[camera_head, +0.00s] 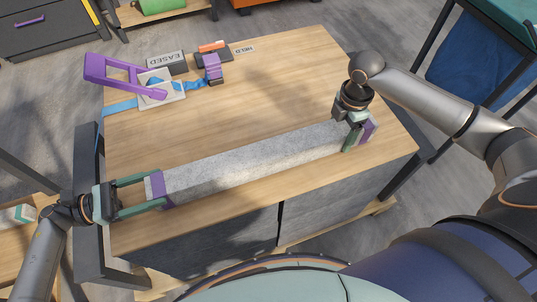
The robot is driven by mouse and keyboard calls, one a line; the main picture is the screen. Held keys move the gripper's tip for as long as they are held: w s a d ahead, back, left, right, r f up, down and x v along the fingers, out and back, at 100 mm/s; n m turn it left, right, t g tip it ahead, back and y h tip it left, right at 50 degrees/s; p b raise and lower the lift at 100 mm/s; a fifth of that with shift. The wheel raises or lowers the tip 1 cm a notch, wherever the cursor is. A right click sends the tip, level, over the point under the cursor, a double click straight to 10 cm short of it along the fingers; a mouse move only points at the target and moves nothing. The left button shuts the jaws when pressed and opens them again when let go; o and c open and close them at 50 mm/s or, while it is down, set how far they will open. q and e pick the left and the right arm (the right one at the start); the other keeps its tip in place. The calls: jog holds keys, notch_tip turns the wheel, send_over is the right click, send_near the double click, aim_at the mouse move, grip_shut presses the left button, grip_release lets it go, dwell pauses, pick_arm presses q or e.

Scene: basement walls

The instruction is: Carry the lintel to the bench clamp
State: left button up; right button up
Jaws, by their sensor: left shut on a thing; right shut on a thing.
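The lintel is a long grey stone-like bar (255,162) with a purple band near each end. It lies lengthwise along the front part of the wooden bench (275,95), its right end farther back than its left. I cannot tell whether it touches the top. My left gripper (158,189) is shut on its left end, green fingers either side of the purple band. My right gripper (358,135) is shut on its right end from above. The bench clamp, with a purple lever (122,73), a pale plate (157,93) and blue strap, is at the back left, apart from the lintel.
A dark block marked "EASED" (167,63) and a "HELD" label (244,50) are by the clamp. A purple block (212,67) stands beside them. The bench's middle and back right are clear. A dark drawer cabinet (45,30) stands behind left; a blue-sided frame (470,60) is right.

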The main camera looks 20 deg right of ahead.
aim_at(344, 125)
pick_arm(q)
grip_shut()
pick_arm(e)
grip_shut()
